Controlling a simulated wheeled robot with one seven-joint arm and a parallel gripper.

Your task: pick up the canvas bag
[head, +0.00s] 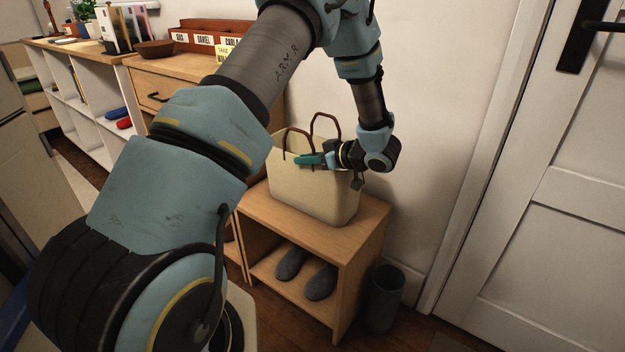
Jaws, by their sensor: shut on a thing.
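The canvas bag (305,196) is cream-coloured with two brown loop handles. It stands upright on top of a small wooden shoe bench (372,222) against the wall. My gripper (308,160) reaches in from the right at the bag's upper rim, by the handles. Its teal fingers are shut at the near handle (287,140); the exact contact is small and partly hidden. The bag's base appears to be resting on the bench top, though I cannot tell for certain.
Grey slippers (320,282) lie on the bench's lower shelf. A dark bin (385,298) stands on the floor right of the bench. A white door (545,200) is at the right. A wooden cabinet (185,68) with a red organiser (205,38) stands behind my arm.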

